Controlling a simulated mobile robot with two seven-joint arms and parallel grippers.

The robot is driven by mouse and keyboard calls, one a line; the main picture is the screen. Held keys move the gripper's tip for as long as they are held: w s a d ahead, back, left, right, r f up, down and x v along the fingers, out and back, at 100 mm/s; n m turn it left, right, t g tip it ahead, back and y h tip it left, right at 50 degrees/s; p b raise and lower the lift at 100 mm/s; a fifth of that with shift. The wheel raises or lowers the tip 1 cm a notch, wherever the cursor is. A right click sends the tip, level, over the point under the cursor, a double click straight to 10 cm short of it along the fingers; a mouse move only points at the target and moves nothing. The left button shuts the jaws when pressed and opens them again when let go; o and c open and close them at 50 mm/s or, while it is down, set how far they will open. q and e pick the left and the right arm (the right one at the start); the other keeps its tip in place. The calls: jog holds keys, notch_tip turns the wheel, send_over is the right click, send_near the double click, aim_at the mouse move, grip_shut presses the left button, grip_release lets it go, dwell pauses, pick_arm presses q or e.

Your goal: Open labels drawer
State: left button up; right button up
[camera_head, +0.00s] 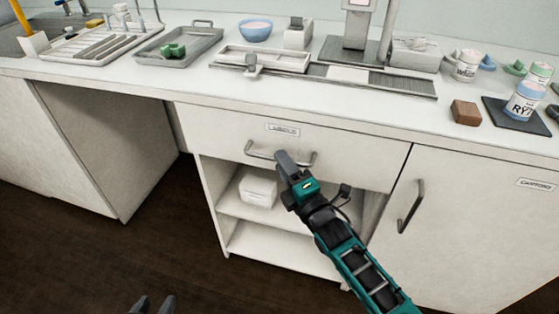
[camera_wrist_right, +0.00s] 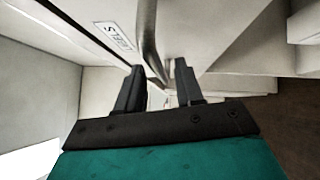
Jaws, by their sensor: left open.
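The labels drawer (camera_head: 365,160) is the wide white front under the counter. It looks flush with the cabinet, with no visible gap. Its small label (camera_head: 282,129) sits above a grey bar handle (camera_head: 260,151). The label (camera_wrist_right: 115,37) and handle (camera_wrist_right: 147,30) also show in the right wrist view. My right gripper (camera_head: 288,163) is at the handle's middle. In its wrist view the two fingers (camera_wrist_right: 159,82) stand apart, with the bar at the gap between them; I cannot tell whether they touch it. My left gripper (camera_head: 153,304) is low at the bottom edge, open and away from the drawer.
Open shelves with a white box (camera_head: 258,190) lie under the drawer. A cupboard door (camera_head: 470,215) with an upright handle is to the right. The counter above holds a grey tray (camera_head: 180,45), a blue bowl (camera_head: 255,30) and jars. Dark floor is free at the lower left.

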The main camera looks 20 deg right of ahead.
jog(key=shift+x, duration=1.25)
jog(key=shift+c, duration=0.4)
grip_shut()
